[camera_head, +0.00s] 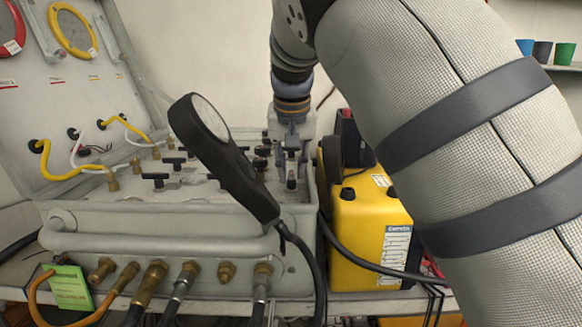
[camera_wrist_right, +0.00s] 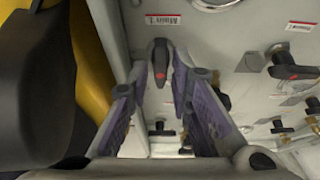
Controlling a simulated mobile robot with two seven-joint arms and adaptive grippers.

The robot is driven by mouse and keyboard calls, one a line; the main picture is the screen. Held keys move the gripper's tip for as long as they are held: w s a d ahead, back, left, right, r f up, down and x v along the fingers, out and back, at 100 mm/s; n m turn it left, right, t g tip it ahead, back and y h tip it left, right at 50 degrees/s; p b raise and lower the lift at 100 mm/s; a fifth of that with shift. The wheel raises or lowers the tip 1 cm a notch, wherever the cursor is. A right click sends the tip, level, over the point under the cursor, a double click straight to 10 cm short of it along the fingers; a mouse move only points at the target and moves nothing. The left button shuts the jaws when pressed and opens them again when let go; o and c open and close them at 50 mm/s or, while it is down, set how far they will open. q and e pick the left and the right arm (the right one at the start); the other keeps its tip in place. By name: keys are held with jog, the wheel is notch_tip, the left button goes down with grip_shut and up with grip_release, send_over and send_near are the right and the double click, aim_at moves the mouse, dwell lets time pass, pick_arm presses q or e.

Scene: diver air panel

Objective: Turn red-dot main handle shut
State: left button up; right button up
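A dark handle with a red dot (camera_wrist_right: 160,62) stands on the grey panel (camera_wrist_right: 222,60) beside a label that seems to read "Main 1". My right gripper (camera_wrist_right: 163,84) has its fingers apart, one on each side of this handle's near end. I cannot tell whether either finger touches it. In the head view my right gripper (camera_head: 291,148) points down at the panel's right end, just above a dark handle (camera_head: 292,182). My left gripper is out of view.
A yellow case (camera_head: 368,235) stands close to the panel's right side. A black round-headed instrument (camera_head: 225,160) with a cable blocks part of the panel in the head view. Several other dark handles (camera_head: 160,181) and hoses (camera_head: 60,165) are on the panel.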

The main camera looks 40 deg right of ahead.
jog(key=shift+w, duration=0.1)
grip_shut()
jog(key=shift+m, duration=0.3)
jog(key=shift+w+a+f+m+g+h, duration=0.15)
jog(key=shift+m+g+h, duration=0.2)
jog(key=shift+m, duration=0.65)
jog(key=m+g, duration=0.1)
jog(key=m, duration=0.1)
jog(key=shift+w+m+h+b, duration=0.15)
jog(key=shift+m+h+b, duration=0.15)
jog(key=shift+h+b, duration=0.05)
jog(key=m, duration=0.1)
jog(key=m+g+b, duration=0.1)
jog(key=m, duration=0.1)
jog(key=m+g, duration=0.1)
jog(key=m, duration=0.1)
jog(key=shift+w+f+b, duration=0.1)
jog(key=shift+w+b, duration=0.25)
jog(key=shift+b, duration=0.05)
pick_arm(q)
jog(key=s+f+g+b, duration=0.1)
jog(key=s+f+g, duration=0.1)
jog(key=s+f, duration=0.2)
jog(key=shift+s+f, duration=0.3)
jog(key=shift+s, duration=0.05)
pick_arm(e)
jog(key=shift+w+m+g, duration=0.15)
jog(key=shift+m+g, duration=0.6)
jog(key=shift+m, duration=1.55)
jog(key=shift+r, duration=0.2)
